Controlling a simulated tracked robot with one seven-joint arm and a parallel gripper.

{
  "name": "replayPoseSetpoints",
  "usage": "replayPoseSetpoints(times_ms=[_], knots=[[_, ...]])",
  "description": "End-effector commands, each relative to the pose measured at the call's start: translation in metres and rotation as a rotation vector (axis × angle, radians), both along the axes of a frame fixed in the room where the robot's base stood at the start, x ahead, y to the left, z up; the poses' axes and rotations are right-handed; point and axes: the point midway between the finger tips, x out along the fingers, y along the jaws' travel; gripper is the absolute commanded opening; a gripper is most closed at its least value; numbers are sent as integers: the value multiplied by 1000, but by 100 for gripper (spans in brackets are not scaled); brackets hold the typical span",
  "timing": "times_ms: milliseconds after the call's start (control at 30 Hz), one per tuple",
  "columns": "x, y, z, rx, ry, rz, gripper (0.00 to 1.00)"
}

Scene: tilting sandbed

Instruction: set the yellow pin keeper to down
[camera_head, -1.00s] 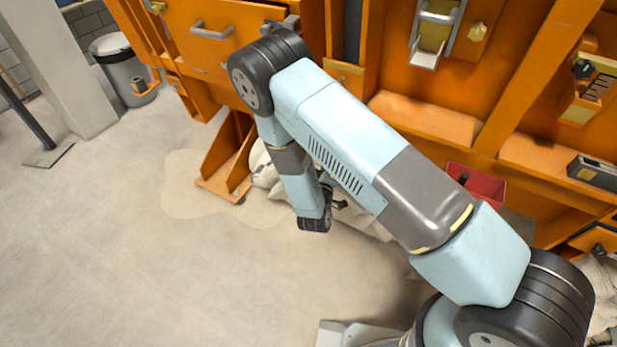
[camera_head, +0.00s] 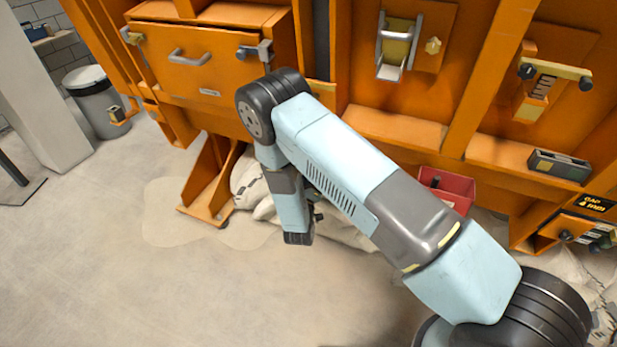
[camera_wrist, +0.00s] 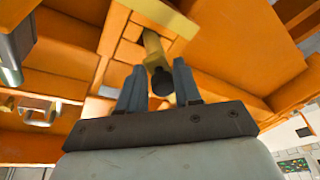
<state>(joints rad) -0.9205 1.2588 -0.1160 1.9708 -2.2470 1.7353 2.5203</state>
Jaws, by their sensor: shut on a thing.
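In the wrist view, a yellow arm with a dark round end, seemingly the yellow pin keeper (camera_wrist: 154,48), comes down from an orange frame. My gripper (camera_wrist: 161,76) has one finger on each side of the dark end and is shut on it. In the head view, my own arm hides the gripper and what it holds. A similar-looking yellow bar (camera_head: 556,69) with dark knobs and a spring below it is on the orange panel at upper right; I cannot tell whether it is the same kind of part.
An orange drawer (camera_head: 205,70) is at upper left. A metal-framed yellow part (camera_head: 395,48) is on the upper wall. A red bin (camera_head: 455,186) stands right of my arm. Pale sandbags (camera_head: 250,190) lie by my forearm. Open floor (camera_head: 130,270) is at left.

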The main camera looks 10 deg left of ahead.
Motion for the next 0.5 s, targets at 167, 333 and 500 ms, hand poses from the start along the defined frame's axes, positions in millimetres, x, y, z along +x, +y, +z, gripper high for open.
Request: replayPoseSetpoints(times_ms=[167, 333, 500], knots=[[-1, 1, -4, -2, 11, 1, 37], [-4, 4, -3, -2, 10, 7, 48], [-5, 6, -3, -1, 8, 10, 48]])
